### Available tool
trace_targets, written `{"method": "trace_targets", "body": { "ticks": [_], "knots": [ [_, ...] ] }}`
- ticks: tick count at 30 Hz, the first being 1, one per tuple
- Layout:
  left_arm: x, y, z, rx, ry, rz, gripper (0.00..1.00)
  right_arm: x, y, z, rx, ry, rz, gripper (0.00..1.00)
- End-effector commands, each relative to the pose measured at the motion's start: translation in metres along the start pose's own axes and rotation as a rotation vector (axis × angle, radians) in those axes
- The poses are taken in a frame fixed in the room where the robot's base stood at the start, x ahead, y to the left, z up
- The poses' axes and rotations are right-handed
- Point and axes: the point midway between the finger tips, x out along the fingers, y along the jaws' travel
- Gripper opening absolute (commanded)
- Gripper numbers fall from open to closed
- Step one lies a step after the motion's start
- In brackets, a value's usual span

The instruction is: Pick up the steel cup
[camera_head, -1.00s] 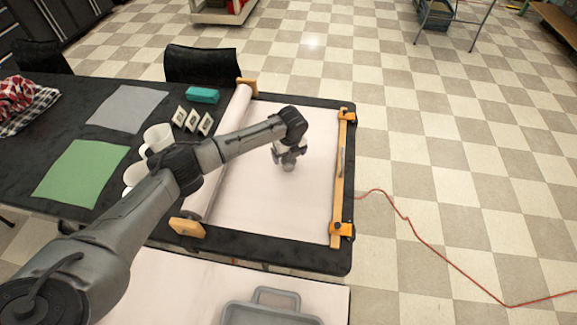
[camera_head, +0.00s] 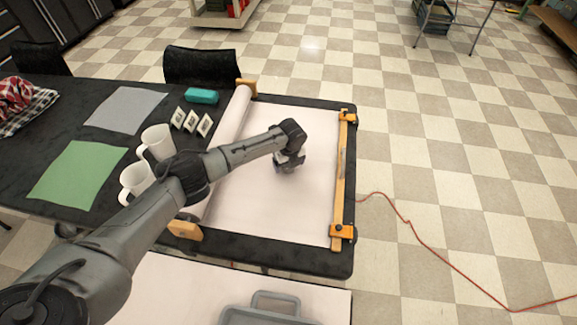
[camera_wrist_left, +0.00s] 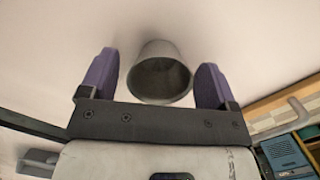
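The steel cup (camera_wrist_left: 160,75) shows in the left wrist view as a grey cup with its dark round opening facing the camera. It stands between the two purple fingers of my left gripper. The fingers are apart, one on each side of the cup; the right-hand finger looks very close to its rim, and I cannot tell if it touches. In the head view my left gripper (camera_head: 287,166) is low over the white paper sheet (camera_head: 260,205), and it hides most or all of the cup. My right gripper is in neither view.
Two white mugs (camera_head: 158,143) (camera_head: 137,178) stand left of the paper roll (camera_head: 233,115), beside my left arm. Small cards (camera_head: 191,121) and a teal box (camera_head: 202,96) are behind them. A wooden bar (camera_head: 341,175) with orange clamps edges the right side. Paper around the gripper is clear.

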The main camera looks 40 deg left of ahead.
Motion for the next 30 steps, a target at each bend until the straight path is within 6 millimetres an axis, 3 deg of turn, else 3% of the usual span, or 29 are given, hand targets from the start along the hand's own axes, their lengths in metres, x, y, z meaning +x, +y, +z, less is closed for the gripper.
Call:
{"method": "trace_targets", "body": {
  "ticks": [14,23,30],
  "knots": [
    [0.000,0.000,0.000,0.000,0.000,0.000,0.37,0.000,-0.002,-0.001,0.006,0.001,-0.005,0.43],
    [-0.005,0.000,0.001,0.000,0.000,-0.001,0.37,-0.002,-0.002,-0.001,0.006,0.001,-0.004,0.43],
    [-0.047,-0.001,0.006,0.001,-0.002,-0.004,0.37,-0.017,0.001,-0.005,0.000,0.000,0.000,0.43]
  ]
}}
